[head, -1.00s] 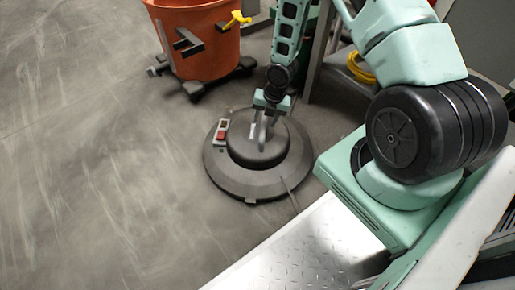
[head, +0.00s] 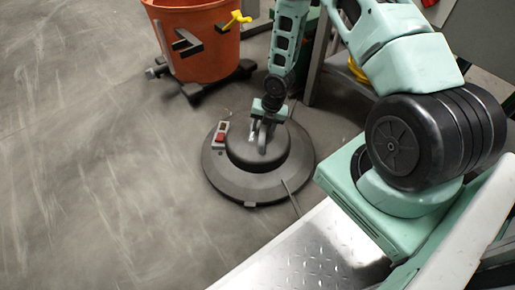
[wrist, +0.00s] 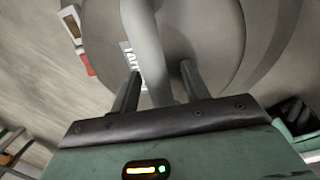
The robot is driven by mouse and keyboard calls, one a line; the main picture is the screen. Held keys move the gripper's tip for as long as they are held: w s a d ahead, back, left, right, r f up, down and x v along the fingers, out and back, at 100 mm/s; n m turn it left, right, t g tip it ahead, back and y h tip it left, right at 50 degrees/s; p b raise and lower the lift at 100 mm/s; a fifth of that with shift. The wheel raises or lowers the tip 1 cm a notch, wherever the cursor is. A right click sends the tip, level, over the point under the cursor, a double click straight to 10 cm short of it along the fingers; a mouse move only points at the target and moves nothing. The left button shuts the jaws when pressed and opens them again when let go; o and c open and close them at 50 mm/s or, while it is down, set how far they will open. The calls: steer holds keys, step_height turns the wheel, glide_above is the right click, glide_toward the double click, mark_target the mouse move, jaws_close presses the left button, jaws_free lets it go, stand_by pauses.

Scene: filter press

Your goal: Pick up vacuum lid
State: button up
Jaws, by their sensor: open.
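The vacuum lid (head: 235,182) is a dark grey round disc with a raised dome, lying flat on the floor in the middle of the head view. A red switch on a pale plate (head: 220,135) sits on its left side. In the wrist view the lid (wrist: 215,35) fills the upper middle, with its pale handle (wrist: 148,50) running between my fingers. My gripper (head: 263,140) is open over the lid's dome, its fingers (wrist: 160,80) on either side of the handle. Whether the fingers touch the handle cannot be told.
An orange drum (head: 198,45) with a yellow valve stands on a dark wheeled base behind the lid. A bench or frame leg (head: 318,55) stands behind my arm. Bare concrete floor (head: 80,170) lies open to the left.

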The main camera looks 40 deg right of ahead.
jaws_close()
steer(key=shift+r, duration=0.15)
step_height(320, 180, up, 10)
steer(key=p, duration=0.6)
steer(key=shift+w+r, duration=0.1)
steer(key=shift+r, duration=0.1)
steer(key=shift+r+p, duration=1.5)
steer(key=shift+p, duration=0.15)
